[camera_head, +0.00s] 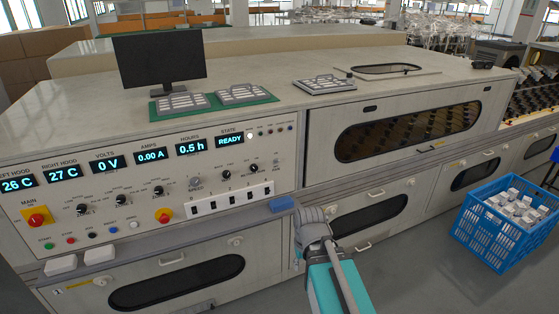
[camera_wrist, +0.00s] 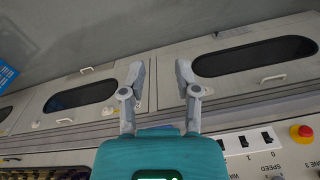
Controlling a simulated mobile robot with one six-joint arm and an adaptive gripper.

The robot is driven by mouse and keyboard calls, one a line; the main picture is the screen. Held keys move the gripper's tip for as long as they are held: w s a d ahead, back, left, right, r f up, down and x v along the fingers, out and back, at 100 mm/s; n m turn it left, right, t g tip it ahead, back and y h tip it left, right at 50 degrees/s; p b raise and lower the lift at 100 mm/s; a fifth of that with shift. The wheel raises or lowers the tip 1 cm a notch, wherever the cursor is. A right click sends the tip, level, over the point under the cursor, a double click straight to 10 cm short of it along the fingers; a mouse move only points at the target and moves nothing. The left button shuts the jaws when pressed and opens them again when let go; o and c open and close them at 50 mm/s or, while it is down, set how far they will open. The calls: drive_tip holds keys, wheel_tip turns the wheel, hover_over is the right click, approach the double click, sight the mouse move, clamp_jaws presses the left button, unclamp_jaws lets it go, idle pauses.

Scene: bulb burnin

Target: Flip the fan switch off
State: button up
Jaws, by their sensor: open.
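The control panel (camera_head: 150,180) fills the front left of the long machine in the head view. A row of small white-framed rocker switches (camera_head: 229,197) runs along its lower right; I cannot read which is marked for the fan. The grey and teal end of my arm shows in the head view (camera_head: 325,285).
Red knobs (camera_head: 37,217) and round buttons lie at the panel's left; a red button (camera_wrist: 301,133) shows in the wrist view. A blue crate (camera_head: 505,220) of white boxes stands on the floor at right.

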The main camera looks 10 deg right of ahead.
drive_tip(key=w, duration=0.1)
drive_tip(key=w+a+t+y, duration=0.1)
drive_tip(key=w, duration=0.1)
drive_tip(key=shift+w+f+n, duration=0.1)
drive_tip(key=shift+w+n, duration=0.05)
drive_tip(key=shift+n, duration=0.25)
clamp_jaws()
drive_tip(key=w+a+r+n+t+y+b, duration=0.1)
drive_tip(key=w+a+r+n+t+y, duration=0.15)
drive_tip(key=w, duration=0.65)
drive_tip(key=w+a+r+n+t+y+b, duration=0.15)
drive_tip(key=w+t, duration=0.25)
drive_tip(key=w, duration=0.5)
drive_tip(key=w+d+r+m+t, duration=0.1)
drive_tip(key=w+d+r+t, duration=0.2)
drive_tip(key=w, duration=0.4)
drive_tip(key=w+d+r+m+t+h, duration=0.1)
drive_tip(key=w+d+r+t, duration=0.3)
drive_tip(key=w, duration=0.3)
drive_tip(key=shift+w+d+r+b, duration=0.2)
drive_tip(key=shift+w+r+b, duration=0.15)
drive_tip(key=shift+r, duration=0.2)
drive_tip(key=shift+s+t, duration=0.1)
drive_tip(key=shift+t, duration=0.15)
